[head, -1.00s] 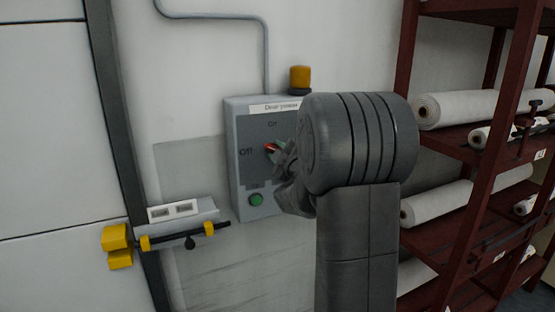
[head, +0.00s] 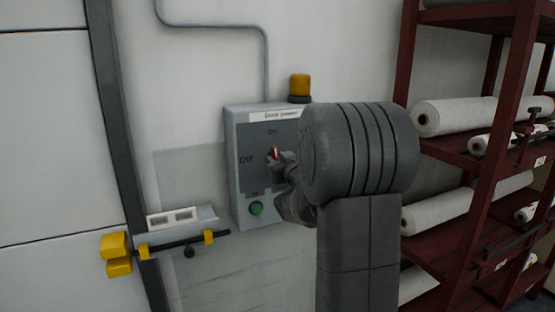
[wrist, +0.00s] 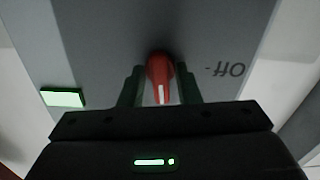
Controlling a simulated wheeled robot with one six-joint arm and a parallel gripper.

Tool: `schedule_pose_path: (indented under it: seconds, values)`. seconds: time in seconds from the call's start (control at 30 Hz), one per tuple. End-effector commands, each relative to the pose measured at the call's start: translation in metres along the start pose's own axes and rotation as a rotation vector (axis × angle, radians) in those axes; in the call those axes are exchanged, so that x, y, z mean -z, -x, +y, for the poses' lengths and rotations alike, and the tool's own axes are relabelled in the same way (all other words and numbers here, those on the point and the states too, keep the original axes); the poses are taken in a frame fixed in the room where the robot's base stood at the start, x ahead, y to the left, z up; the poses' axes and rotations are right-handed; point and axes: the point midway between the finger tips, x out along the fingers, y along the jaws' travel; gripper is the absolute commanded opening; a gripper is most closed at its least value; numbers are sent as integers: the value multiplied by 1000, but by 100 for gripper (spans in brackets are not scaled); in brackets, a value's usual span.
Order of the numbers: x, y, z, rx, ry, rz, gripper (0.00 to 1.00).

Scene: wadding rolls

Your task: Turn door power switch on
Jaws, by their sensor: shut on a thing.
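The door power switch box (head: 245,180) is a grey wall panel with a white label on top, "On" above and "Off" at the left. Its red rotary knob (head: 274,153) stands nearly upright, pointing towards "On". My gripper (head: 281,160) reaches it from the right, partly hidden behind my thick grey wrist. In the wrist view the dark fingers of my gripper (wrist: 160,80) stand on both sides of the red knob (wrist: 160,68), shut on it. The knob's white mark points down in that view, with "Off" upside down at the right.
A green button (head: 256,209) is low on the box. An amber lamp (head: 299,85) sits above. A black bolt with yellow brackets (head: 209,236) lies left by the door (head: 60,150). A dark red rack (head: 440,140) with white rolls stands right.

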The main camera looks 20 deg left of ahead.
Motion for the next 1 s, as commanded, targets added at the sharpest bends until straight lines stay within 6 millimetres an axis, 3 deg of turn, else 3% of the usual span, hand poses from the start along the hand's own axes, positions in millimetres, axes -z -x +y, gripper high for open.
schedule_pose_path:
  seconds: [0.3, 0.87, 0.9, 1.0]
  values:
    - [-2, 0, 0, 0, -131, -5, 7]
    - [-3, 0, 0, 0, -160, -6, 7]
    - [-3, 0, 0, 0, -160, -6, 34]
    - [-3, 0, 0, 0, -160, -5, 38]
